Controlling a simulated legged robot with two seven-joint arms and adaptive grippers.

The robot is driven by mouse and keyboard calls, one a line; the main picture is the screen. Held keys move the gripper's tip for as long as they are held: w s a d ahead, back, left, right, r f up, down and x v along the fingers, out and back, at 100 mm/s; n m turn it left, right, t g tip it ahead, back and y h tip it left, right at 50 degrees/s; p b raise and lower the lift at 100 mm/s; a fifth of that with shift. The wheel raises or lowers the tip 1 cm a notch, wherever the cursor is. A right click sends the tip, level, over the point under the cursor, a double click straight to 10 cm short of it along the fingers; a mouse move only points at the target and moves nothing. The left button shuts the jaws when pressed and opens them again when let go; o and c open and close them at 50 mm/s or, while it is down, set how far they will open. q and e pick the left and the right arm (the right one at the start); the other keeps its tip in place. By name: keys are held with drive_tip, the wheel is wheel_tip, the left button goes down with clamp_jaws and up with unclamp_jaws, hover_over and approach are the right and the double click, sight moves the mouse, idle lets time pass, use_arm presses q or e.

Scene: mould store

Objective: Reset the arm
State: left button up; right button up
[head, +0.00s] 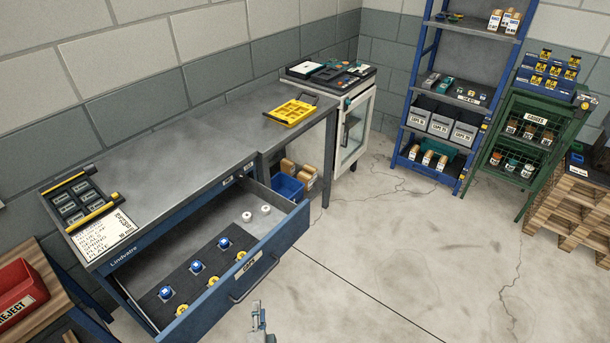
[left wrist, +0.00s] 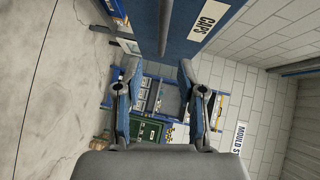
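My left gripper (head: 259,322) shows at the bottom edge of the head view, in front of the open drawer (head: 285,226) labelled CAPS. In the left wrist view my left gripper (left wrist: 159,72) has its two fingers spread apart with nothing between them. The drawer handle (head: 254,284) is a dark bar; in the left wrist view the handle (left wrist: 165,22) lies beyond the fingertips and seems apart from them. My right gripper is in neither view.
The drawer juts out from the workbench (head: 170,120), with blue and yellow pieces and two white rings (head: 265,209) inside. A yellow tray (head: 292,112) is on the bench. A red bin (head: 20,289) stands at left. The floor (head: 400,260) to the right is clear.

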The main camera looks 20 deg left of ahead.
use_arm(q)
drive_tip(key=shift+f, duration=0.1)
drive_tip(key=s+d+f+n+g+h+p, duration=0.1)
drive_tip(key=s+f+n+g+h+p, duration=0.2)
drive_tip(key=f, duration=0.7)
drive_tip(key=s+d+f+n+g+h+p, duration=0.1)
drive_tip(key=s+f+n+g+p, duration=0.1)
drive_tip(key=s+f+g, duration=0.3)
drive_tip(key=s+d+f+n+g+h+p, duration=0.1)
drive_tip(key=s+f+n+g, duration=0.3)
drive_tip(key=s+f, duration=0.8)
drive_tip(key=s+g+h+p, duration=0.1)
drive_tip(key=s, duration=0.6)
drive_tip(key=shift+d+f+n+g+p, duration=0.2)
drive_tip(key=shift+f+n+g+p, duration=0.1)
drive_tip(key=shift+n+p, duration=0.1)
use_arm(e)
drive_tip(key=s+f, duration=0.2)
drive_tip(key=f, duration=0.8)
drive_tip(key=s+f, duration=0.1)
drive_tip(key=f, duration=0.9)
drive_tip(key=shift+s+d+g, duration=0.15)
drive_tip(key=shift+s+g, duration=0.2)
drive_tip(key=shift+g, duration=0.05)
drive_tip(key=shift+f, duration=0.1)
